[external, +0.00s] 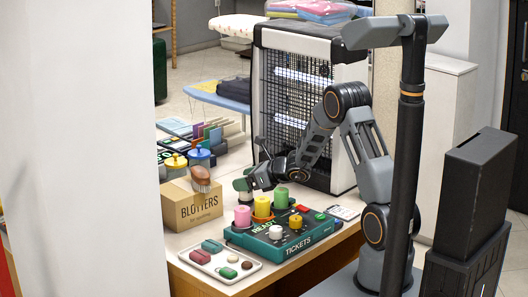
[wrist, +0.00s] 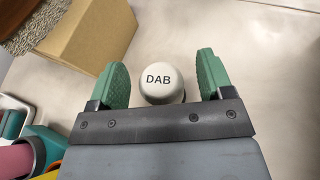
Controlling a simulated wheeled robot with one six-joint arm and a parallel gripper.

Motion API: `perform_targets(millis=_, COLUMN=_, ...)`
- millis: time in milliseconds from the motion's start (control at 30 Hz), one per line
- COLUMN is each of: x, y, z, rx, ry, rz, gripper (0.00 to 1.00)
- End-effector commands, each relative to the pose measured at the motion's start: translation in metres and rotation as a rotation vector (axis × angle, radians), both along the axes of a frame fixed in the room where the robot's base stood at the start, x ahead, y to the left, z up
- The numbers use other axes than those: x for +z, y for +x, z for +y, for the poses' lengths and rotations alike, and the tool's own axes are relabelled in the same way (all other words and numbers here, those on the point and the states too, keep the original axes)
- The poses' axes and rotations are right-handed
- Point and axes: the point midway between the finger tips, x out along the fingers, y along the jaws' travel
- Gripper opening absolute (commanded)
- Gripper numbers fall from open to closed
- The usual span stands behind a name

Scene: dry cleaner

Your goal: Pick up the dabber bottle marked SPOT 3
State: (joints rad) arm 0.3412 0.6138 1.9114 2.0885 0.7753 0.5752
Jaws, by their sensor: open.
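A round, pale cap printed DAB (wrist: 161,84) sits between the two green fingers of my gripper (wrist: 162,80) in the wrist view. The fingers are open, with a gap on each side of it. The cap is seen from above, so any SPOT number on its side is hidden. In the external view my gripper (external: 243,184) is over the counter, behind the pink cylinder, and a pale bottle (external: 246,197) shows just below the fingers.
A cardboard BLOTTERS box (external: 190,208) with a brush (external: 201,178) on it stands left of my gripper. A tray (external: 222,272) lies nearer. A caged rack (external: 296,95) stands behind.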

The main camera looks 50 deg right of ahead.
Motion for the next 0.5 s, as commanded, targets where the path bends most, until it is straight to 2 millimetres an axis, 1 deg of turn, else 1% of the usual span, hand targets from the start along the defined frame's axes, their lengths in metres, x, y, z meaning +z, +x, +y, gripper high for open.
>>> perform_targets(millis=133, x=0.0000, y=-0.0001, z=0.0000, rx=0.000, ry=0.000, rz=0.000, gripper=0.74)
perform_targets(millis=167, x=0.0001, y=-0.0002, z=-0.0001, rx=0.000, ry=0.000, rz=0.000, gripper=0.72)
perform_targets(millis=500, x=0.0002, y=-0.0003, z=-0.0002, rx=0.000, ry=0.000, rz=0.000, gripper=0.39)
